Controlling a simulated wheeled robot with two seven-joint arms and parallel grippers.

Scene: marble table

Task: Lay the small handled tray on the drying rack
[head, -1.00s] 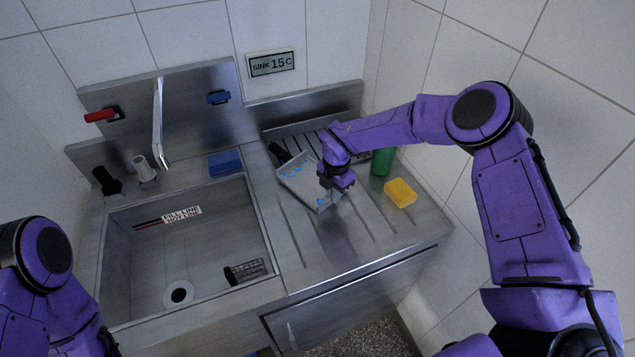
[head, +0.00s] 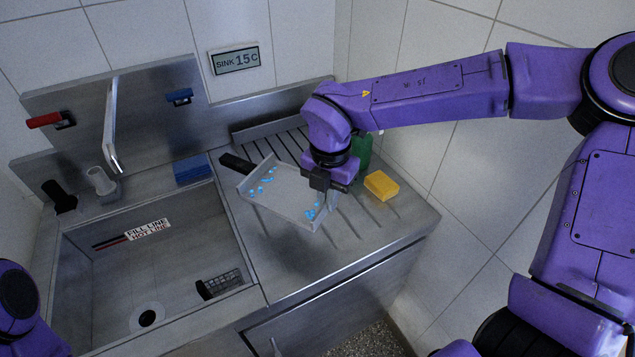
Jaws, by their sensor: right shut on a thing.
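The small tray (head: 284,189) is grey with raised edges, blue drops on its face and a black handle (head: 237,163) pointing to the back left. My right gripper (head: 326,188) is shut on the tray's right end. The tray looks tilted and seems held above the steel drainboard; the exact gap is hard to tell. The drying rack (head: 273,147) appears as dark slats at the back of the drainboard, partly hidden by the tray and my right arm. My left gripper is out of view; only a piece of my left arm shows at the lower left.
A yellow sponge (head: 381,185) lies right of the tray. A green object (head: 362,151) stands behind my right gripper, partly hidden. The sink (head: 165,265) is at the left, with a blue block (head: 192,168) on its back ledge. The front drainboard (head: 300,261) is clear.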

